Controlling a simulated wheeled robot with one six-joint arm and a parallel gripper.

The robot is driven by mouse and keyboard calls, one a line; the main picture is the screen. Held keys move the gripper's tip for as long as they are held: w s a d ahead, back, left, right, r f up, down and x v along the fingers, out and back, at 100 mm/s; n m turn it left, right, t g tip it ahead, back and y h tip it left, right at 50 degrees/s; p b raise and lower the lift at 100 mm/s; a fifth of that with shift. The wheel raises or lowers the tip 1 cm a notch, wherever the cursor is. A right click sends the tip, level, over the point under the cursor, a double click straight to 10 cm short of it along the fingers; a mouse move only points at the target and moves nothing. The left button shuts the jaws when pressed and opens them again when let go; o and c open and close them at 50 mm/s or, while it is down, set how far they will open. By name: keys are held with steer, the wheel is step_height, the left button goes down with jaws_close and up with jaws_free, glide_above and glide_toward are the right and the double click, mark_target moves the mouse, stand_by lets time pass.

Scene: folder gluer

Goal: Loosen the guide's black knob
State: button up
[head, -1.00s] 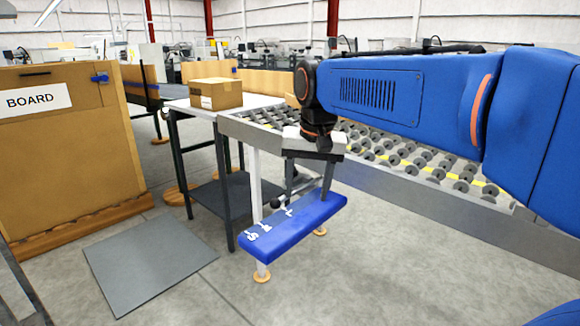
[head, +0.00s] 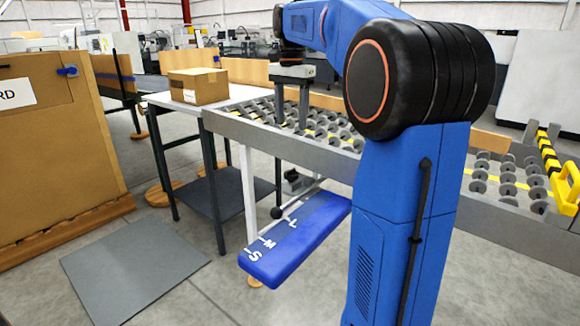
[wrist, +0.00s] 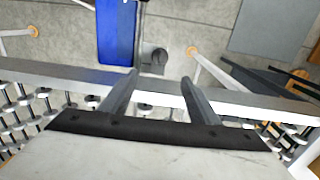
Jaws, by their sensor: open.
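A blue plate (head: 318,222) with white S, M and L marks juts out in front of the roller conveyor. A small black ball knob (head: 277,212) stands at its left edge near the L and M marks, on a thin rod. A dark grey rounded part (head: 294,184) sits behind the plate, under the conveyor edge; a grey cylinder (wrist: 153,60) shows beside the blue plate (wrist: 117,30) in the wrist view. My gripper (head: 291,124) points down over the rollers, open and empty, above and behind the knob. Its two fingers (wrist: 160,77) are spread over the conveyor's side rail.
The roller conveyor (head: 335,144) has a metal side rail. A cardboard box (head: 198,86) sits on the table at left. A grey mat (head: 135,272) lies on the floor, and a yellow part (head: 565,187) stands at the right. Floor before the plate is clear.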

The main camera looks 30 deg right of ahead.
mark_target(291, 170)
step_height(291, 170, down, 16)
steer(key=shift+f, duration=0.1)
stand_by(0.5)
steer(key=shift+c, duration=0.5)
steer(key=c, duration=0.9)
